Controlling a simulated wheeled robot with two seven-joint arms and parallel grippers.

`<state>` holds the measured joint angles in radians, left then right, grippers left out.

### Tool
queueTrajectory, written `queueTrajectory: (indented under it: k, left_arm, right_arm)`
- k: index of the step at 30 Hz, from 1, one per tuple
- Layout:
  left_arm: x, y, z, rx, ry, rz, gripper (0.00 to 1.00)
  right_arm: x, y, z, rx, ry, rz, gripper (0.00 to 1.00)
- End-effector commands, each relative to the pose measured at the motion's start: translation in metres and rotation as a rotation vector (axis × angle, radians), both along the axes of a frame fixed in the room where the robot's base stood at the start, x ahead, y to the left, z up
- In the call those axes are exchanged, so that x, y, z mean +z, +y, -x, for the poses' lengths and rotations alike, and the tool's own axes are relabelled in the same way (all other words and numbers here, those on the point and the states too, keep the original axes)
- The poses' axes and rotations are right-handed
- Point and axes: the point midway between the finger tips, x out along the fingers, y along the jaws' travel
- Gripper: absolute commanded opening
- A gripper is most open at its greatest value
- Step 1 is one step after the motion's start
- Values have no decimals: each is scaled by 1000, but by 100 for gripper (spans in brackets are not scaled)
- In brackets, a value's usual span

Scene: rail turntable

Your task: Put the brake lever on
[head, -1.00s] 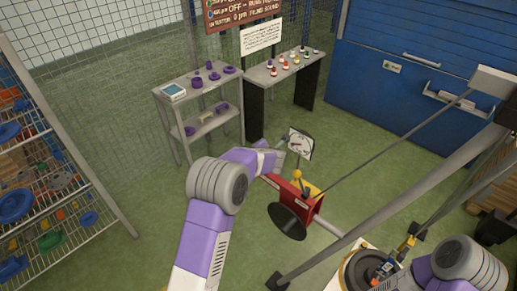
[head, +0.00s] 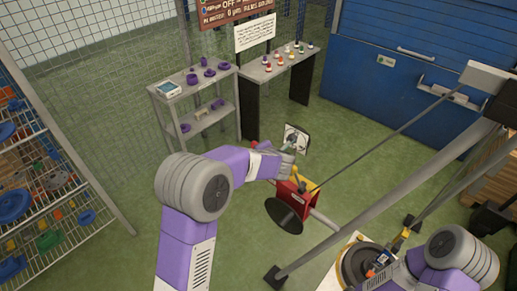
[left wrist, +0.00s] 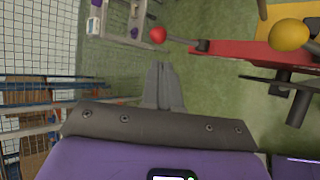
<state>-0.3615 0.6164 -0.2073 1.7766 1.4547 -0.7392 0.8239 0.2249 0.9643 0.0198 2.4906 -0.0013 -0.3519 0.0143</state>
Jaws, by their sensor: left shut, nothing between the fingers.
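A red lever box (head: 288,210) stands in the middle of the head view, with a dark round disc (head: 283,215) at its front. In the left wrist view the red box (left wrist: 240,50) is at the upper right. A dark lever with a red ball knob (left wrist: 158,34) points left from it, and a yellow ball knob (left wrist: 289,34) stands to the right. My left gripper (head: 287,165) is by the box's upper end. In the left wrist view its fingers (left wrist: 162,68) are shut and empty, below the red knob and apart from it. My right gripper is not clearly visible beside my right arm.
A gauge panel (head: 295,139) stands just behind the box. Grey shelves (head: 190,95) with purple parts and a table (head: 275,68) with small knobs are behind. A long grey beam (head: 400,190) crosses at the right. A wire rack (head: 45,180) is at the left. Green floor is open between.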

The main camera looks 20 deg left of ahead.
Motion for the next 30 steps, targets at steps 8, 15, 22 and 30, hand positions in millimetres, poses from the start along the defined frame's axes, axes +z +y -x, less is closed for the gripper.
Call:
queueTrajectory:
  k: [8,15,22,30]
  left_arm:
    - [17,-14,21,0,0,0,0]
    - [18,-15,23,0,0,0,0]
    - [18,-14,22,0,0,0,0]
    - [-33,-9,29,-165,116,-138,0]
  right_arm:
    - [2,0,0,0,0,0,43]
    - [2,0,0,0,0,0,43]
    - [2,0,0,0,0,0,43]
    - [-4,0,0,0,0,0,43]
